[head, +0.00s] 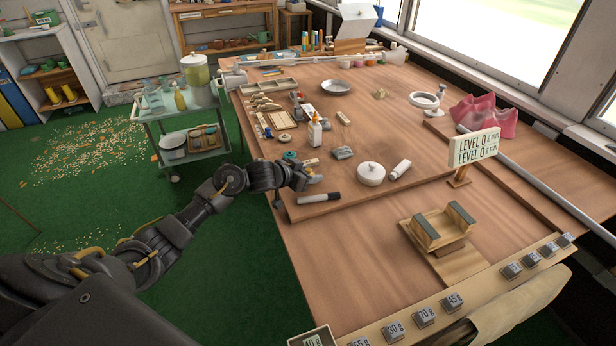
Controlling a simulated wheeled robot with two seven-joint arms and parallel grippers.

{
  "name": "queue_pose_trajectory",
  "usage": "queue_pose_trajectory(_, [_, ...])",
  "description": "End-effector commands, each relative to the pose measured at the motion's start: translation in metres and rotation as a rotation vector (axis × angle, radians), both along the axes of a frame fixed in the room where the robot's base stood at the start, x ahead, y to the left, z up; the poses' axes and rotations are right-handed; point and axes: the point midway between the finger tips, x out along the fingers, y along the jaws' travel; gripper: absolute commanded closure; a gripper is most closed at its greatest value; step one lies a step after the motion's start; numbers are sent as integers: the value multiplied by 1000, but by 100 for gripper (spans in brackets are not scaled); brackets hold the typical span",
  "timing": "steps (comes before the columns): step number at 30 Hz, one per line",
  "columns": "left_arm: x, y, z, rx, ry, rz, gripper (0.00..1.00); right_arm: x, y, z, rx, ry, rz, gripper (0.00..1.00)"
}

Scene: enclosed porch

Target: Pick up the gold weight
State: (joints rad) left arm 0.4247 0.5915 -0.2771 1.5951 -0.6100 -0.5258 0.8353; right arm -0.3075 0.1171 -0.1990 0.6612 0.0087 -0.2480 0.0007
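My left gripper (312,177) hangs over the left part of the wooden table (350,215), seen from above and behind. Its fingers are small, and I cannot tell whether they are open or shut. No weight is clearly gold in this view. A row of grey labelled weights, among them one marked 30 g (395,330), one marked 70 g (424,316) and one marked 45 g (453,302), sits on a wooden strip along the near edge. A small tan-gold lump (380,94) lies farther back on the table; I cannot tell what it is. My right gripper is not in view.
A wooden stand (438,230) and a level sign (474,148) stand at right. A cart (180,112) stands left of the table.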

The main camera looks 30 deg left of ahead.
Motion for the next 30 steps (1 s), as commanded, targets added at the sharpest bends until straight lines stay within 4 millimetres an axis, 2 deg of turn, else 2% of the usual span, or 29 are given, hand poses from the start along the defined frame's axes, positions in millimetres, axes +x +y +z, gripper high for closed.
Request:
queue_pose_trajectory(1, [0,0,0,0,0,0,59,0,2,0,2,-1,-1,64])
queue_pose_trajectory(9, [0,0,1,0,-1,1,93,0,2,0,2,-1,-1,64])
queue_pose_trajectory(20, [0,1,8,1,-1,0,93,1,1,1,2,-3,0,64])
queue_pose_trajectory(26, [1,1,36,2,-6,0,93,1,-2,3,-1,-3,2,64])
queue_pose_trajectory(30, [-21,15,64,5,-5,0,93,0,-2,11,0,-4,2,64])
